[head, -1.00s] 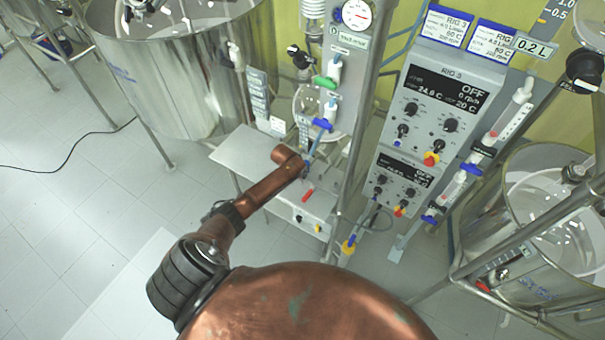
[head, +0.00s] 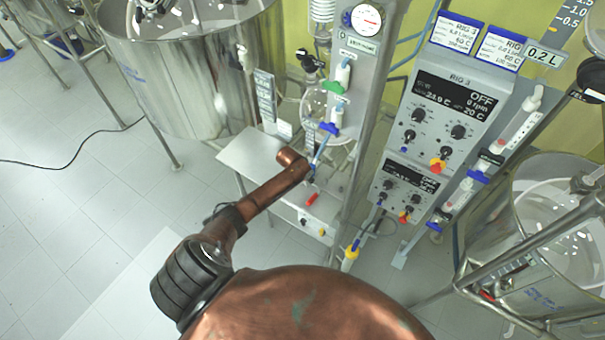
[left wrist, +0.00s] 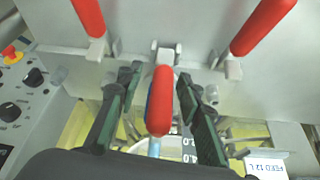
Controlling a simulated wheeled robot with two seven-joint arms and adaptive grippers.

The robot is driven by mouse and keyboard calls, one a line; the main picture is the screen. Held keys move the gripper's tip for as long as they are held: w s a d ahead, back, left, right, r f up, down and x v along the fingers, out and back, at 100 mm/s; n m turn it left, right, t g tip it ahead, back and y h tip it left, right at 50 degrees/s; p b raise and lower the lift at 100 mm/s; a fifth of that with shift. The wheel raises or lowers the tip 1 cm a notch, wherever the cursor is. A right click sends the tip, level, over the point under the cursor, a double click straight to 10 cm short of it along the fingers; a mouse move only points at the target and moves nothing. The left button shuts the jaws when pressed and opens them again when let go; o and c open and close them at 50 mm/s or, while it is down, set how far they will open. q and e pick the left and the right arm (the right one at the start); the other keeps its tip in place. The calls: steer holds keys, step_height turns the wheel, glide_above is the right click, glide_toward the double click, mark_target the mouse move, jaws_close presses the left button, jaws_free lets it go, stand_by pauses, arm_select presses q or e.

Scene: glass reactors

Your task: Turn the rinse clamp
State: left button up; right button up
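In the left wrist view, a red-gripped lever (left wrist: 159,100) points toward the camera between the two dark fingers of my left gripper (left wrist: 158,112). The fingers are apart, one on each side, with a visible gap to the lever. Two more red levers stand farther out, one at upper left (left wrist: 88,17) and one at upper right (left wrist: 263,25). No readable label shows which is the rinse clamp. In the head view, my copper left arm reaches the rig's glassware stand, and its gripper is mostly hidden. A blue clamp (head: 330,128) and a green clamp (head: 334,87) are above it. My right gripper is out of view.
A control panel (head: 448,105) reading OFF stands right of the stand. A large steel vessel (head: 190,75) is at upper left, another vessel (head: 545,215) at right. Floor at left is open.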

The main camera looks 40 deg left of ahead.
arm_select(q)
steer(key=v, duration=1.1)
steer(key=shift+s, duration=0.1)
